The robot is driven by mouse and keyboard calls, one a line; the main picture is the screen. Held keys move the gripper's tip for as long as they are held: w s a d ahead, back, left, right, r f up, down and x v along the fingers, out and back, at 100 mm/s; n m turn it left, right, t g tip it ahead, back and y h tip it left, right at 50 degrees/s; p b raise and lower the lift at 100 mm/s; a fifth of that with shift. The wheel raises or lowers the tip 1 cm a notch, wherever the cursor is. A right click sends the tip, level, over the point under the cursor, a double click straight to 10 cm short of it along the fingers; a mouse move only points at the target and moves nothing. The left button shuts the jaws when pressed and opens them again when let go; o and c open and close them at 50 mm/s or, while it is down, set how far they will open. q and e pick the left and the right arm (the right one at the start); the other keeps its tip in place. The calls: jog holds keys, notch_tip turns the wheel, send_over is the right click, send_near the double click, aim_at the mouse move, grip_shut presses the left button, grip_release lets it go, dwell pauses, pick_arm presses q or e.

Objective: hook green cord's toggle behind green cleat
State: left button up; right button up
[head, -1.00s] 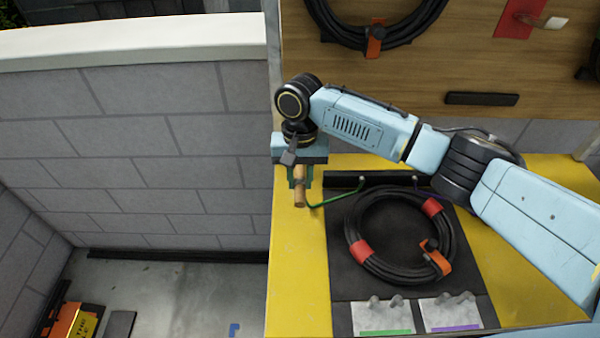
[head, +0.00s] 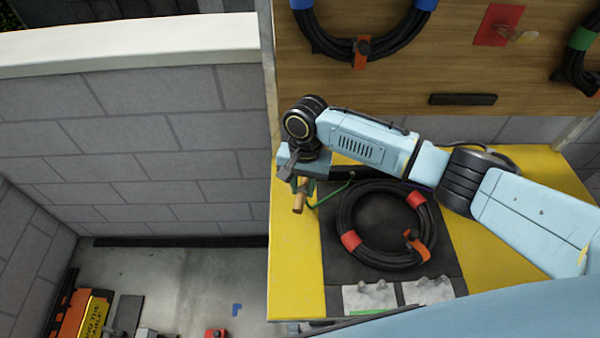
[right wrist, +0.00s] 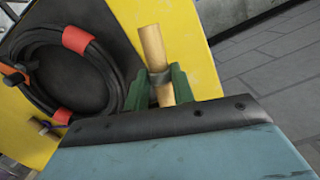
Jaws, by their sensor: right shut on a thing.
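The wooden toggle (head: 299,200) of the green cord is between the fingers of my right gripper (head: 303,186), over the yellow left part of the bench top. In the right wrist view the toggle (right wrist: 153,48) sticks out past the green fingers (right wrist: 165,84), which are shut around it. The green cord (head: 328,197) runs from the toggle to the black bar behind the cable coil. The cleat with the green strip (head: 370,297) is a pale block with knobs at the bench's front edge, well apart from the toggle. My left gripper is not in view.
A black cable coil (head: 348,220) with red bands and an orange strap lies between the toggle and the cleats. A second pale cleat (head: 428,291) stands right of the green one. A low wall (head: 150,150) and floor lie left of the bench.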

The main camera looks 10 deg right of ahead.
jog(key=s+d+m+p, duration=0.2)
jog(key=s+m+p, duration=0.1)
jog(key=s+m, duration=0.4)
jog(key=s+d+m+t+p, duration=0.1)
jog(key=s+d+m+p, duration=0.2)
jog(key=s+m, duration=0.5)
jog(key=shift+s+d+y+p, duration=0.25)
jog(key=shift+y+p, duration=0.15)
dwell(0.4)
jog(key=s+d, duration=0.4)
jog(key=s, duration=0.6)
jog(key=shift+s, duration=0.35)
jog(key=shift+a, duration=0.1)
